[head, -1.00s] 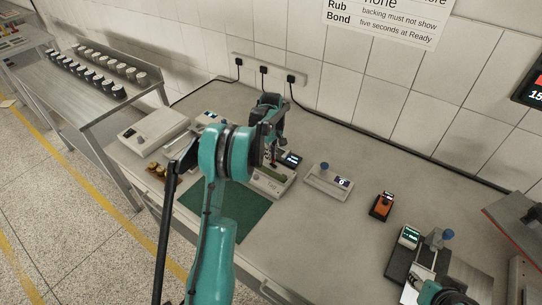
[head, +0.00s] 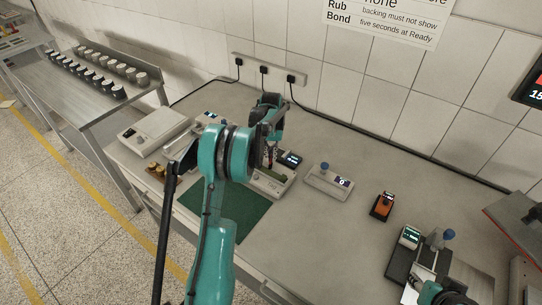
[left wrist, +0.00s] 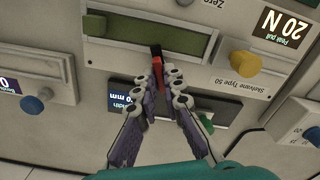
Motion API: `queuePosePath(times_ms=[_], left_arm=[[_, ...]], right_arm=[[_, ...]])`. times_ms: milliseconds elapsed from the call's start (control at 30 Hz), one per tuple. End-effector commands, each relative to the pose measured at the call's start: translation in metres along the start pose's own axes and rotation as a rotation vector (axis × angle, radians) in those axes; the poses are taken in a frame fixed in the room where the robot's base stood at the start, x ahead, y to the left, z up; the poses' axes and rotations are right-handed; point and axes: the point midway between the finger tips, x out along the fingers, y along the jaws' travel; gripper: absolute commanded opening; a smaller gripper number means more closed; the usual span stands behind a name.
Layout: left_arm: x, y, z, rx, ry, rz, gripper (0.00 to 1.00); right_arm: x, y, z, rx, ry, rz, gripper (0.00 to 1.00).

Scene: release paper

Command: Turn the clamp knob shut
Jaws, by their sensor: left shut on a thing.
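My left gripper (left wrist: 161,84) points at the grey test device (left wrist: 205,75) marked "Skelvane Type 50". Its fingers are closed together on a small red piece with a black end (left wrist: 156,58). I cannot tell whether this piece is the clamp knob. A yellow knob (left wrist: 246,63) sits on the device, apart from the fingers. In the head view the left gripper (head: 270,152) is over the same device (head: 272,185), and the arm hides part of it. My right arm (head: 445,293) shows at the bottom right; its fingertips cannot be made out.
A grey box with a blue knob (head: 328,181) stands right of the device, then an orange meter (head: 382,206). A black-based fixture (head: 402,262) is near the right arm. A green mat (head: 240,220) lies in front. A pale box (head: 153,132) stands at left.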

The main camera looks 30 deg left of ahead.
Motion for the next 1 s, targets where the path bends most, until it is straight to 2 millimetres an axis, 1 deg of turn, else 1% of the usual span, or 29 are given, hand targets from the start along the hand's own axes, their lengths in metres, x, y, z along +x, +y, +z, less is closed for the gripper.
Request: queuePosePath(times_ms=[200, 500, 700, 1000], left_arm=[[-0.0003, -0.0001, -0.0004, 0.184, 0.001, 0.0, 0.0], [-0.0004, -0.0001, -0.0005, 0.361, 0.001, 0.0, 0.0], [-0.0004, -0.0001, -0.0005, 0.42, 0.002, -0.001, 0.0], [-0.0005, -0.0001, -0.0006, 0.442, 0.002, -0.001, 0.0]], right_arm=[[0.0004, 0.0, 0.0003, 0.0, 0.0, 0.0, 0.4], [0.0007, 0.0, 0.0005, 0.0, 0.0, 0.0, 0.4], [0.0008, 0.0, 0.0006, 0.0, 0.0, 0.0, 0.4], [0.0008, 0.0, 0.0006, 0.0, 0.0, 0.0, 0.4]])
